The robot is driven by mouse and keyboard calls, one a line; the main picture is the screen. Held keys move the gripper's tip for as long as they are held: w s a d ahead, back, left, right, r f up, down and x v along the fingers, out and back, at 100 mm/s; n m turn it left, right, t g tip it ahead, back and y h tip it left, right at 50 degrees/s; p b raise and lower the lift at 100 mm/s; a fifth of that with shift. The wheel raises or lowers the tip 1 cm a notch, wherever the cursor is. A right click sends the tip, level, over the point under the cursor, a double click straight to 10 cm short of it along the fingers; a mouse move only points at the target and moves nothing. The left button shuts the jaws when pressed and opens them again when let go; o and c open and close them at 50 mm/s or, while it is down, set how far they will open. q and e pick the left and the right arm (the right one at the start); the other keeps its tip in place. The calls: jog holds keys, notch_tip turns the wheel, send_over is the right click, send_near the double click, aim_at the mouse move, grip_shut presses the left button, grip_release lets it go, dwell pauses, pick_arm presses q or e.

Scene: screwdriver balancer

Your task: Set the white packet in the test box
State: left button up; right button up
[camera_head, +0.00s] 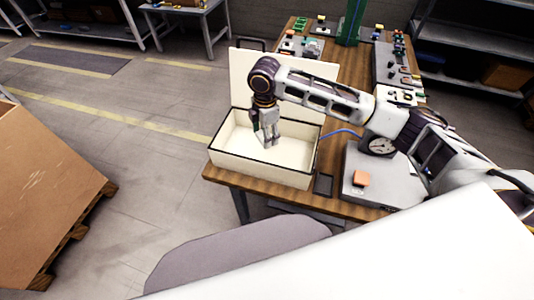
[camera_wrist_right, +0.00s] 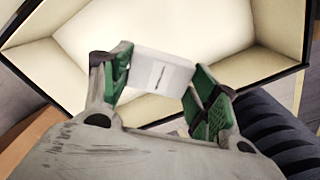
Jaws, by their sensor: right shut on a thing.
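The test box (camera_head: 262,174) is a cream, open box with dark edges near the left end of the wooden table, its lid (camera_head: 284,82) raised at the back. Its inner walls (camera_wrist_right: 190,22) fill the top of the right wrist view. My right gripper (camera_head: 266,142) points down over the box opening. In the wrist view its green-padded fingers (camera_wrist_right: 160,88) are shut on the white packet (camera_wrist_right: 159,72), which has a small dark mark. The packet is hard to make out in the head view. My left gripper is not seen.
Small parts and a green post (camera_head: 351,22) are farther back on the table. A wooden crate (camera_head: 45,190) stands on the floor at left.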

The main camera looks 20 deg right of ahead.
send_over(266, 158)
jog(key=shift+w+f, duration=0.15)
jog(key=shift+f, duration=2.35)
jog(key=shift+f, duration=0.1)
jog(key=shift+f, duration=2.4)
jog(key=o, duration=1)
jog(key=shift+f, duration=0.1)
jog(key=shift+o, duration=0.2)
notch_tip(266, 158, up, 12)
jog(key=shift+r, duration=0.15)
